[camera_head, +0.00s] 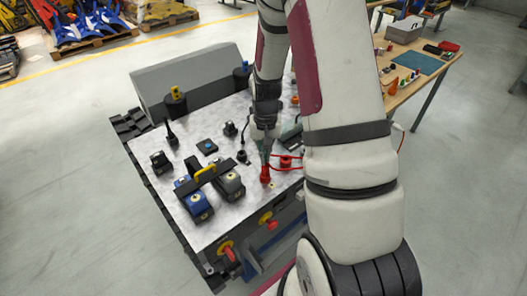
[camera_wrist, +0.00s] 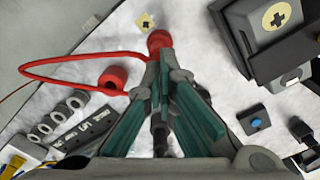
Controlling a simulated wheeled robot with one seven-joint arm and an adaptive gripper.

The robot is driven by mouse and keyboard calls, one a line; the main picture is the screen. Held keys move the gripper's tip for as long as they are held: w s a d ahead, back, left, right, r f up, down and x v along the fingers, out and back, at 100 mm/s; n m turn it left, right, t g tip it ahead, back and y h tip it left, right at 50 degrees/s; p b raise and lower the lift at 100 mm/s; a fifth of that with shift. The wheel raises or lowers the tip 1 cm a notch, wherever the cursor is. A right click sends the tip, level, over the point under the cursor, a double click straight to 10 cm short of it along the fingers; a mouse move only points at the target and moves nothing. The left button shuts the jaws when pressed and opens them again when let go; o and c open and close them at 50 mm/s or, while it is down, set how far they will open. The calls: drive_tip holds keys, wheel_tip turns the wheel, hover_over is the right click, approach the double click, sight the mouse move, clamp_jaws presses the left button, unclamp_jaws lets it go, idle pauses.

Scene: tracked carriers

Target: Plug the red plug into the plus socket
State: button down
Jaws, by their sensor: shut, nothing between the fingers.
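The red plug (camera_head: 265,174) is upright at the front edge of the light panel top (camera_head: 235,213). It also shows in the wrist view (camera_wrist: 158,40), beside a small yellow plus label (camera_wrist: 146,20). The socket under it is hidden, so I cannot tell how deeply it sits. A red cable (camera_wrist: 60,66) loops from it to a red ring-shaped piece with a dark hole (camera_wrist: 112,78). My gripper (camera_wrist: 164,56) points down just above the plug, its fingers closed together with nothing between them. In the head view my gripper (camera_head: 266,150) is partly hidden by its own arm.
A blue unit (camera_head: 195,205) and a grey unit (camera_head: 230,187) with a yellow handle stand left of the plug. Black knobs and a blue button (camera_head: 207,147) lie farther back. Red-and-yellow knobs (camera_head: 227,251) stick out of the front face. A wooden table (camera_head: 411,92) stands at right.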

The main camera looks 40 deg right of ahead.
drive_tip(key=shift+s+f, duration=0.1)
drive_tip(key=shift+f, duration=0.55)
idle(0.5)
drive_tip(key=shift+r, duration=0.1)
drive_tip(key=shift+r+p, duration=0.55)
drive_tip(key=shift+r, duration=0.75)
drive_tip(key=shift+d+r, duration=0.1)
drive_tip(key=shift+r, duration=0.5)
drive_tip(key=s+a+r+n+t, duration=0.1)
drive_tip(key=a+r, duration=0.1)
drive_tip(key=r, duration=0.7)
drive_tip(key=a+r, duration=0.3)
drive_tip(key=r, duration=0.5)
drive_tip(key=s+a+r+n+t, duration=0.2)
drive_tip(key=s+a+r+n, duration=0.1)
drive_tip(key=s+a+r, duration=0.3)
drive_tip(key=s+a+r+n+t, duration=0.2)
drive_tip(key=s+a+r, duration=0.4)
drive_tip(key=s, duration=0.5)
drive_tip(key=shift+a+r+n, duration=0.15)
drive_tip(key=shift+a+n, duration=0.35)
drive_tip(key=shift+a, duration=0.05)
